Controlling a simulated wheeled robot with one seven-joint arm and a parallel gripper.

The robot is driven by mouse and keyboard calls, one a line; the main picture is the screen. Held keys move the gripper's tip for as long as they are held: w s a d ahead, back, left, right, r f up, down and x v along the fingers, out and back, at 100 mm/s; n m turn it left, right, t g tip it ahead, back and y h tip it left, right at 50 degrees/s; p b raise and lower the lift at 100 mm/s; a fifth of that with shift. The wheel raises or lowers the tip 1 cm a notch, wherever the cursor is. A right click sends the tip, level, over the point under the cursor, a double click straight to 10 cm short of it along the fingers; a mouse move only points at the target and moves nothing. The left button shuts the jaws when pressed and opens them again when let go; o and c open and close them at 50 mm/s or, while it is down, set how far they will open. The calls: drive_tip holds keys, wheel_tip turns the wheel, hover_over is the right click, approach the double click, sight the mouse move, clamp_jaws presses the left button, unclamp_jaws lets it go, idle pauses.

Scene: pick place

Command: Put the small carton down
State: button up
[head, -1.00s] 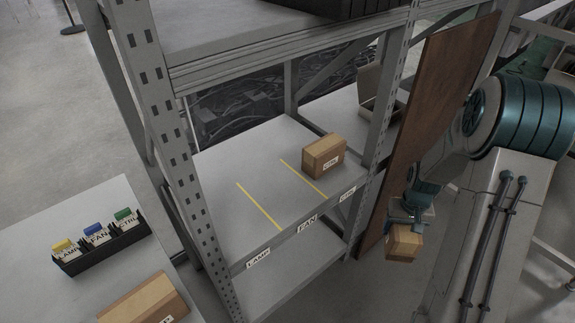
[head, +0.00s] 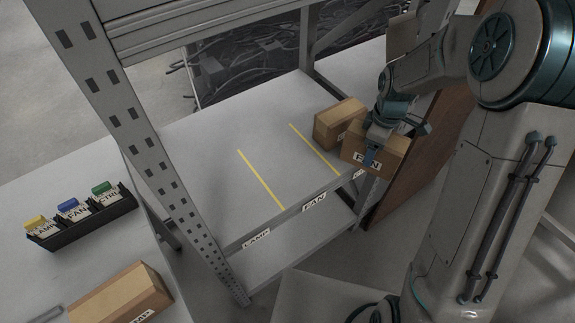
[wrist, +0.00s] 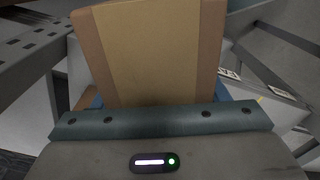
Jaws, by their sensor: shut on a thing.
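My gripper (head: 376,148) is shut on a small brown carton (head: 388,157) labelled FAN. The held carton is in front of the shelf's right section, at the front edge. In the wrist view the carton (wrist: 160,50) fills the upper middle, gripped at its lower end; the fingertips are largely hidden. The shelf board (head: 215,150) is split by two yellow lines. Its front labels read LAMP (head: 256,239) and FAN (head: 314,202); the right label is mostly hidden. The middle and left sections are bare.
Another carton (head: 335,122) stands in the right section, just behind and left of the held one. A perforated post (head: 110,120) bounds the shelf on the left. A side table holds a black tray (head: 85,222) of coloured cards and a LAMP-side carton (head: 122,292).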

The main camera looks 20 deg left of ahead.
drive_tip(key=s+a+r+n+b, duration=0.1)
drive_tip(key=s+a+r+n, duration=0.15)
drive_tip(key=a+n, duration=0.35)
drive_tip(key=s+a+r+n+b, duration=0.2)
drive_tip(key=a+r+n, duration=0.1)
drive_tip(key=a+n, duration=0.3)
drive_tip(key=shift+n, duration=0.7)
drive_tip(key=shift+w+a+f, duration=0.45)
drive_tip(key=shift+a+f, duration=1.35)
drive_tip(key=shift+f, duration=0.05)
drive_tip(key=shift+w+a+f, duration=0.5)
drive_tip(key=shift+a+f, duration=1.3)
drive_tip(key=shift+f, duration=0.1)
drive_tip(key=shift+w+a+f, duration=0.45)
drive_tip(key=shift+a+f, duration=1.35)
drive_tip(key=shift+f, duration=0.05)
drive_tip(key=shift+f, duration=0.1)
drive_tip(key=shift+f, duration=0.15)
drive_tip(key=o, duration=1.3)
